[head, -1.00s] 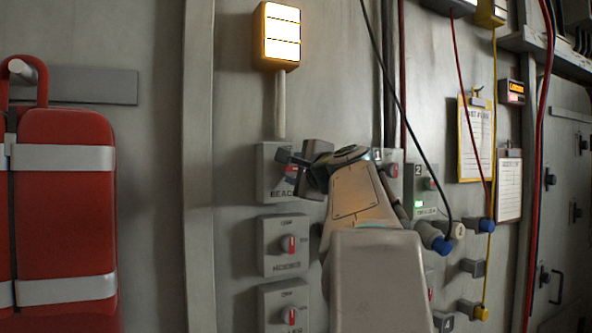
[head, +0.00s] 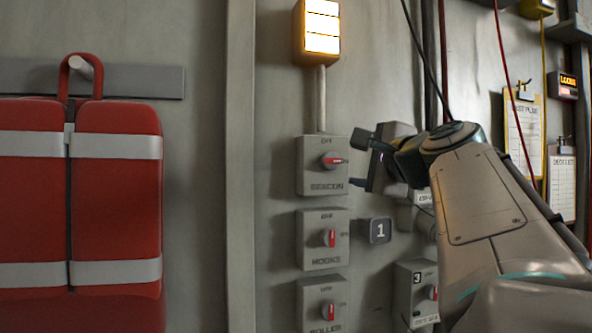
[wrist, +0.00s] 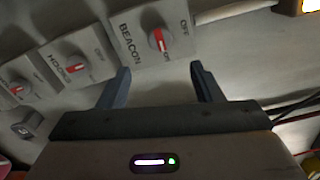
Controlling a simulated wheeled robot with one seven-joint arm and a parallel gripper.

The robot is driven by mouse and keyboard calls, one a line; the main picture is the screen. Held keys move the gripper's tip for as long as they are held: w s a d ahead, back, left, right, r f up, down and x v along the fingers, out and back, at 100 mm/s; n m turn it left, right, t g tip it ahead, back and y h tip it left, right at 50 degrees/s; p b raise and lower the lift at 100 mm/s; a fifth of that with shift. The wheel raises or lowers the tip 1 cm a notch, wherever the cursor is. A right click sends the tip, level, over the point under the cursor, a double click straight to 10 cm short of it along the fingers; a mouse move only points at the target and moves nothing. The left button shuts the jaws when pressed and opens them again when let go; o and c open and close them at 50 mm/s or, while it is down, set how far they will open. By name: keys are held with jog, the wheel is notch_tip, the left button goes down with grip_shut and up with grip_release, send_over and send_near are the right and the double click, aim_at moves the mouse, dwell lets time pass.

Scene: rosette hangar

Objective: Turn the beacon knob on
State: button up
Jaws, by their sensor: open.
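The beacon box (head: 308,181) is a grey wall box with a knob (head: 331,160) whose red handle lies sideways, its marked end to the right. In the wrist view the same knob (wrist: 158,40) points to the ON label, with OFF at the other mark. The beacon lamp (head: 321,28) above the box is lit yellow-white. My gripper (head: 362,160) is open and empty, to the right of the knob and apart from it. In the wrist view its two fingers (wrist: 160,68) stand apart below the beacon box.
Below are the hooks box (head: 314,254) and the roller box (head: 311,303), their handles upright. A small block marked 1 (head: 380,230) and a box marked 3 (head: 410,285) are to the right. A red bag (head: 115,200) hangs left. Cables run down the wall at right.

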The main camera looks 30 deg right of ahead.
jog(key=shift+v, duration=1.55)
jog(key=w+a+f+n+g+y, duration=0.3)
jog(key=a+f+n, duration=0.3)
jog(key=f, duration=0.6)
jog(key=w+a+f+n+g+y, duration=0.2)
jog(key=w+a+f+n+g, duration=0.15)
jog(key=a+f, duration=0.65)
jog(key=s+a+f+n+g, duration=0.2)
jog(key=s+a+f+n, duration=0.1)
jog(key=f, duration=0.6)
jog(key=s+a+f+n+g, duration=0.3)
jog(key=s+a+f+n, duration=0.1)
jog(key=f, duration=0.5)
jog(key=s+a+f+n+g, duration=0.2)
jog(key=s+a+f+n, duration=0.1)
jog(key=s+f+n, duration=0.2)
notch_tip(320, 180, down, 4)
jog(key=shift+a+f+n+h, duration=0.15)
jog(key=shift+a+n+h, duration=0.15)
jog(key=shift+n, duration=0.65)
